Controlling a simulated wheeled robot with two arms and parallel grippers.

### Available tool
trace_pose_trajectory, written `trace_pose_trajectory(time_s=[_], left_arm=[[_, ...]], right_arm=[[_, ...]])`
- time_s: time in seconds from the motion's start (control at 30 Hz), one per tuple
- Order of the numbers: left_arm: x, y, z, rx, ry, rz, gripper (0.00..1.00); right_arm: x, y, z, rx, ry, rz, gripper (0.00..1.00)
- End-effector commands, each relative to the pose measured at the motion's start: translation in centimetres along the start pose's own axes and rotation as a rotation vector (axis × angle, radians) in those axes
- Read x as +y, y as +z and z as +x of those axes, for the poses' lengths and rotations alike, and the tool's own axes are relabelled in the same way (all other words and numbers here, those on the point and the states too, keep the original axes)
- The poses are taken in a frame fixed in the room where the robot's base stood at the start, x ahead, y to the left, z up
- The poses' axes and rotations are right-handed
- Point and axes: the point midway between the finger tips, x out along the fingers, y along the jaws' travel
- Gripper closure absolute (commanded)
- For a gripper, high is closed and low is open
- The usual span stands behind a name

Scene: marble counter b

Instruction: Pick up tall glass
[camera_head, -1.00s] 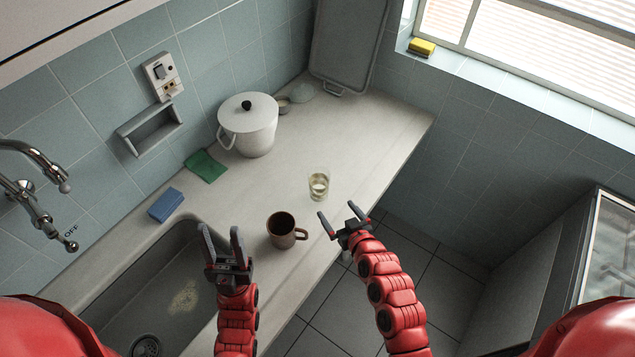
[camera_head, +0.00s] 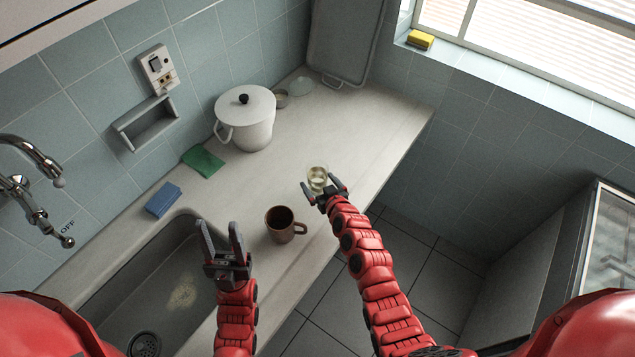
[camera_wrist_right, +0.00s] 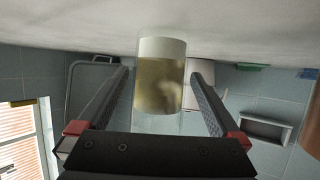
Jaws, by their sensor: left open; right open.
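The tall glass (camera_head: 317,173) stands upright on the counter, clear with pale yellowish liquid in it. My right gripper (camera_head: 320,184) is open at the glass's near side, its fingers reaching toward either side of it; the gripper hides the glass's lower part in the head view. In the right wrist view, which is upside down, the glass (camera_wrist_right: 160,85) lies between the two spread fingers, with gaps visible beside it. My left gripper (camera_head: 219,229) is open and empty, over the sink's right edge, left of the brown mug.
A brown mug (camera_head: 281,226) stands left of the right arm. The sink (camera_head: 150,285) is at left. The counter right of the glass is clear up to its edge.

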Motion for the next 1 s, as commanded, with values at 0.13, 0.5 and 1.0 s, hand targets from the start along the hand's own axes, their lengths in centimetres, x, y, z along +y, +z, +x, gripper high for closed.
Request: trace_pose_trajectory(time_s=[0.13, 0.5, 1.0], left_arm=[[0.04, 0.15, -0.87, 0.0, 0.0, 0.0, 0.5], [0.04, 0.13, -0.74, 0.0, 0.0, 0.0, 0.5], [0.04, 0.13, -0.74, 0.0, 0.0, 0.0, 0.5]], right_arm=[[0.03, 0.02, 1.56, 0.003, 0.0, 0.0, 0.0], [0.03, 0.02, 1.5, 0.001, 0.0, 0.0, 0.31], [0.02, 0.07, 1.49, 0.0, 0.0, 0.0, 0.93]])
